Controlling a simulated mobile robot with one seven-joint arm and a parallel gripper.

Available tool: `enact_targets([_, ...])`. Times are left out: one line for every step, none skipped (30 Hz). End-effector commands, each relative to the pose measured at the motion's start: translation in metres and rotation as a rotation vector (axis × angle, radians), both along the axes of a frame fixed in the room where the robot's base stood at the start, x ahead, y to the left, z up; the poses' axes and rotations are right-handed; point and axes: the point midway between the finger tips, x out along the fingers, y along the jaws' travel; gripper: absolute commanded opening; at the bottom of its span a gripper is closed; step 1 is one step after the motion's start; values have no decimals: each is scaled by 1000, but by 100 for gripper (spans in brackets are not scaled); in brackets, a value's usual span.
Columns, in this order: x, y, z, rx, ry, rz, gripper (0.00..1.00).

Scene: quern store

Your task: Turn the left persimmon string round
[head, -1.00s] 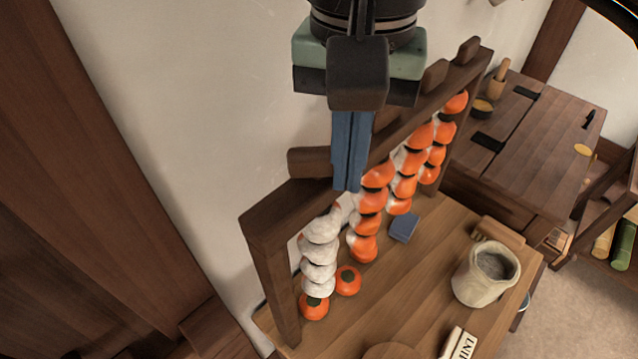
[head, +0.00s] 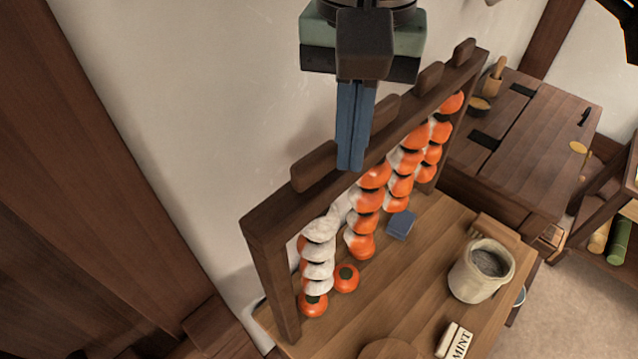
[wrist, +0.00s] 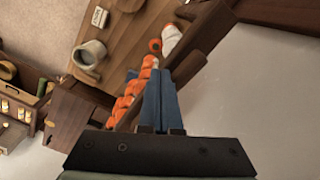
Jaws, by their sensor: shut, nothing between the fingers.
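The left persimmon string (head: 319,262) hangs from the near end of a dark wooden rack (head: 272,290). Its fruits show mostly white powdery faces in the head view, with orange along their left edges. In the wrist view the string (wrist: 172,38) shows white with some orange. My gripper (head: 350,167) is shut and empty, with blue fingers pointing down. In the head view it appears above the rack's top rail, right of and higher than the left string, apart from it. The fingers (wrist: 156,85) also show in the wrist view, beside the other strings, hiding part of the rack.
Other strings, mostly orange with white patches, hang farther along, the nearest being the second string (head: 365,212). A wall stands behind the rack.

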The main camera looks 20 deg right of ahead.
Motion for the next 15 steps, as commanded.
enact_targets([0,0,5,0,0,0,0])
enact_targets([0,-1,6,0,0,0,0])
enact_targets([0,-1,8,0,0,0,0])
enact_targets([0,-1,10,0,0,0,0])
enact_targets([0,-1,11,0,0,0,0])
enact_targets([-1,-1,13,0,0,0,0])
enact_targets([-1,-1,15,0,0,0,0])
enact_targets([-1,-2,16,0,0,0,0])
enact_targets([-1,-2,18,0,0,0,0])
enact_targets([-1,-2,20,0,0,0,0])
enact_targets([-1,-2,21,1,1,0,0])
enact_targets([-1,-2,23,1,1,0,0])
enact_targets([-1,-2,25,1,1,0,0])
enact_targets([-1,-2,26,1,1,0,0])
enact_targets([-1,-3,28,1,1,0,0])
